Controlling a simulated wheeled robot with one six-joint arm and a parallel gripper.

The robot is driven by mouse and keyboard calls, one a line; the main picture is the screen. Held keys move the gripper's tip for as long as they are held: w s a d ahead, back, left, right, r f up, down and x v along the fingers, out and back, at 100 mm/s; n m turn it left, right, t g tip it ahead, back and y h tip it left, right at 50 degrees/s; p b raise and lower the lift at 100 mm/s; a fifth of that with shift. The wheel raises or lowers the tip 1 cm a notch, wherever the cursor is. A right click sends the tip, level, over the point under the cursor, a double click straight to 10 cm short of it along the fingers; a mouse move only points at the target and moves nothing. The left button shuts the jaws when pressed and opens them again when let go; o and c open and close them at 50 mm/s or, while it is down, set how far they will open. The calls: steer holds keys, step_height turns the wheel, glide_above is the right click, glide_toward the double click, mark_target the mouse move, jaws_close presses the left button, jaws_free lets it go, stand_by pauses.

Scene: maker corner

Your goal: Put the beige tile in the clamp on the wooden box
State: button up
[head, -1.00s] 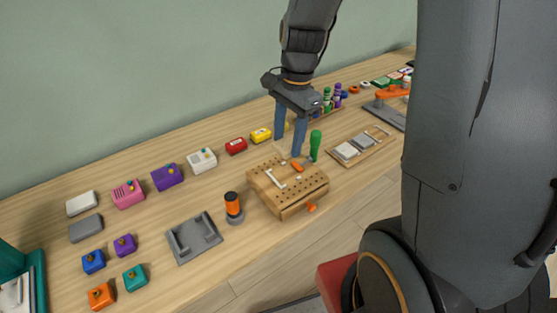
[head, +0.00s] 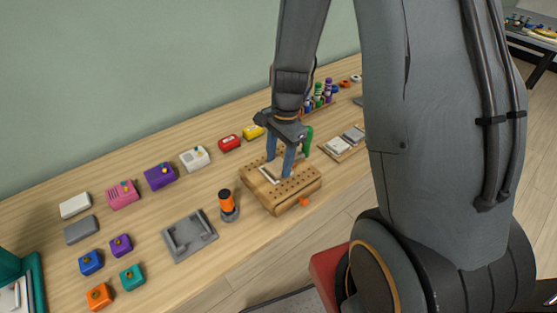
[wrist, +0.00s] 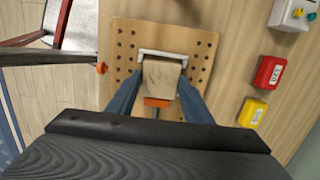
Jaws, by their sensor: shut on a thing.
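The wooden box (head: 283,200), drilled with holes, stands near the table's front edge; its top fills the middle of the wrist view (wrist: 205,50). My gripper (wrist: 162,85) is over it, blue fingers pointing down, shut on the beige tile (wrist: 163,77), one finger at each side. The tile lies between the white stop (wrist: 163,55) and the orange clamp pad (wrist: 156,102). It looks close to the stop; I cannot tell whether it rests on the box.
A green-handled tool (head: 308,139) stands just behind the box. An orange knob (head: 305,201) sticks out of its front. An orange-and-black cylinder (head: 228,204) and a grey cradle (head: 188,236) are to the left. Red (head: 229,143) and yellow (head: 252,131) boxes stand behind.

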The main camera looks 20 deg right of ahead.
steer(key=shift+f, duration=0.1)
steer(key=o, duration=1)
steer(key=shift+o, duration=0.2)
step_height(320, 180, up, 12)
steer(key=d+b, duration=0.1)
steer(key=b, duration=0.1)
steer(key=s+a+f+n+t+h, duration=0.1)
steer(key=s+f+n, duration=0.1)
steer(key=s+n, duration=0.7)
steer(key=shift+s+n, duration=0.2)
steer(key=shift+n, duration=2.5)
steer(key=shift+a, duration=0.1)
